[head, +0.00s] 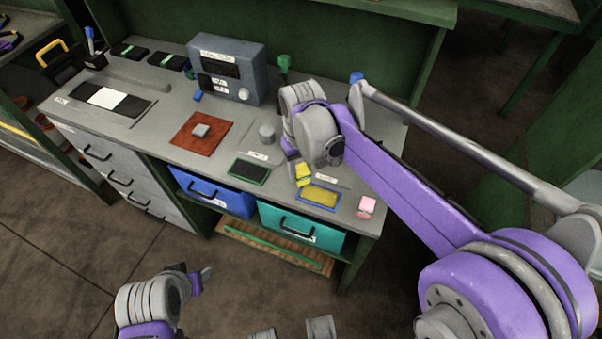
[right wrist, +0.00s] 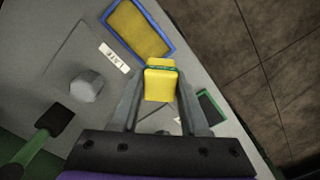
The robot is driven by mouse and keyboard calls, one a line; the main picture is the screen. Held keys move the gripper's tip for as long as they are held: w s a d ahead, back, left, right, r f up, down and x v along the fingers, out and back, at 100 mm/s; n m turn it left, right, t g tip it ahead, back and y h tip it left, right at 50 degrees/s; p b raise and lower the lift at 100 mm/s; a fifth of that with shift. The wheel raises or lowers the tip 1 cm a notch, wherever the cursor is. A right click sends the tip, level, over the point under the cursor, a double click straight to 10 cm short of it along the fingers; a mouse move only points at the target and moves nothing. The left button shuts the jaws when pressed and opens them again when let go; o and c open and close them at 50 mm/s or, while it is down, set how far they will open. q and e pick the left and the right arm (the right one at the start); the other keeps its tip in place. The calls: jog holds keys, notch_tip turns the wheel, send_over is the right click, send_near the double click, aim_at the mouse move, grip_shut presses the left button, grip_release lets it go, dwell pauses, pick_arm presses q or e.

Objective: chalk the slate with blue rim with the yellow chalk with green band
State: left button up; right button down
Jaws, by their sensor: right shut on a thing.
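The slate with blue rim (head: 320,197) lies flat near the front right of the bench. Its face is covered in yellow; it also shows at the top of the right wrist view (right wrist: 140,29). My right gripper (head: 297,163) is shut on the yellow chalk with green band (head: 303,178), just behind and left of this slate. In the right wrist view the chalk (right wrist: 160,83) sits between both fingers, close to the blue rim; I cannot tell whether it touches the slate. My left gripper (head: 203,281) is low at the bottom left, away from the bench; its jaw opening is unclear.
A slate with green rim (head: 249,173) with a dark face lies to the left. A pink block (head: 366,206) sits at the front right corner. A grey cylinder (head: 267,133), a red mat (head: 201,132) and a grey instrument box (head: 228,70) stand farther left and back.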

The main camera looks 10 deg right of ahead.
aim_at(301, 169)
jog(key=shift+w+a+r+p, duration=0.15)
jog(key=shift+r+p, duration=0.35)
jog(key=shift+r, duration=0.45)
jog(key=shift+r+p, duration=0.7)
jog(key=shift+r, duration=0.35)
